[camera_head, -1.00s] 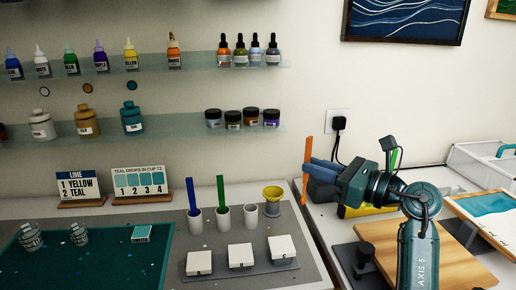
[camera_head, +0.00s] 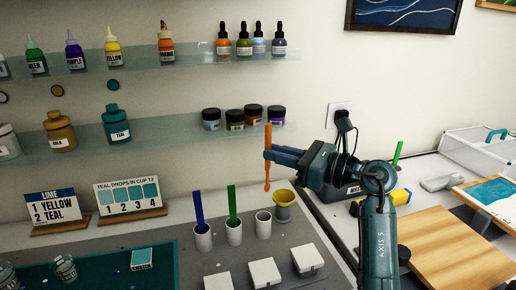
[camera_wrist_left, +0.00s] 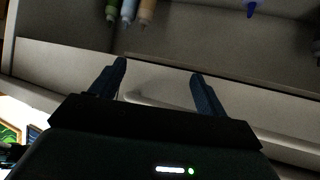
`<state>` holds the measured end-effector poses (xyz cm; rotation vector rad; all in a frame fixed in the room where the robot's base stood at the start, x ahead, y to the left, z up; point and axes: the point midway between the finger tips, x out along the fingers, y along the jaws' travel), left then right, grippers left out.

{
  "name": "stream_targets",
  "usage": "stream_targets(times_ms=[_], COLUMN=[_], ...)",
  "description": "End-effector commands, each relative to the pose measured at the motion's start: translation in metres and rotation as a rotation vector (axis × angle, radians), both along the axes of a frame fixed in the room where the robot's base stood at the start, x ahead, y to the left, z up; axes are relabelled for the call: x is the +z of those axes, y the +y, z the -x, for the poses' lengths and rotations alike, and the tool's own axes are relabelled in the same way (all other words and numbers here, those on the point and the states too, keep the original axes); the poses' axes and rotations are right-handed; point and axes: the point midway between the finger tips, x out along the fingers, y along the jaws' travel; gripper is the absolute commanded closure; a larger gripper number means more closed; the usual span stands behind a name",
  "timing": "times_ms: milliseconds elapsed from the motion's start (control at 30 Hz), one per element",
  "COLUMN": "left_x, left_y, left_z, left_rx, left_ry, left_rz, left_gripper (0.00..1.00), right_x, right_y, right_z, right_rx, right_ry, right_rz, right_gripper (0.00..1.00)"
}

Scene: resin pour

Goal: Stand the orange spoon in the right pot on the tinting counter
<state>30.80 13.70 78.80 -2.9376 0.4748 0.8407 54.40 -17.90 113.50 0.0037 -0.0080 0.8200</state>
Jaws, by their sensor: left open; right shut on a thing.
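My right gripper (camera_head: 272,154) is shut on the orange spoon (camera_head: 268,136). The spoon hangs upright with its wider end down, above the counter and clear of the pots. The right pot (camera_head: 263,226) is white and empty-looking, almost straight below the spoon in the picture. The middle pot (camera_head: 234,234) holds a green stick and the left pot (camera_head: 203,239) holds a blue one. My left gripper (camera_wrist_left: 160,72) shows only in the left wrist view, open with nothing between its fingers.
A yellow funnel-shaped cup (camera_head: 284,198) stands close to the right of the right pot. White square blocks (camera_head: 264,272) sit in front of the pots. A wooden board (camera_head: 445,250) lies at the right. A glass shelf (camera_head: 180,128) with jars runs behind.

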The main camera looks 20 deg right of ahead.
Motion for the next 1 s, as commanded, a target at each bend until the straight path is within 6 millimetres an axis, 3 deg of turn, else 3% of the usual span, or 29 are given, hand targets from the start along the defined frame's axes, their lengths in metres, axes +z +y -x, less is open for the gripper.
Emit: stream_targets(times_ms=[367,1000], left_x=[-0.005,-0.023], left_y=[-0.002,-0.010], left_z=[0.001,-0.001], left_rx=[-0.003,-0.002], left_ry=[0.000,-0.021], left_rz=[0.004,0.067], left_gripper=[0.25,0.25], right_x=[-0.006,-0.057], right_y=[0.000,0.000], right_z=[0.000,0.000], right_rx=[0.000,0.001], right_ry=[0.000,0.000], right_rz=[-0.001,-0.003], right_gripper=[1.00,1.00])
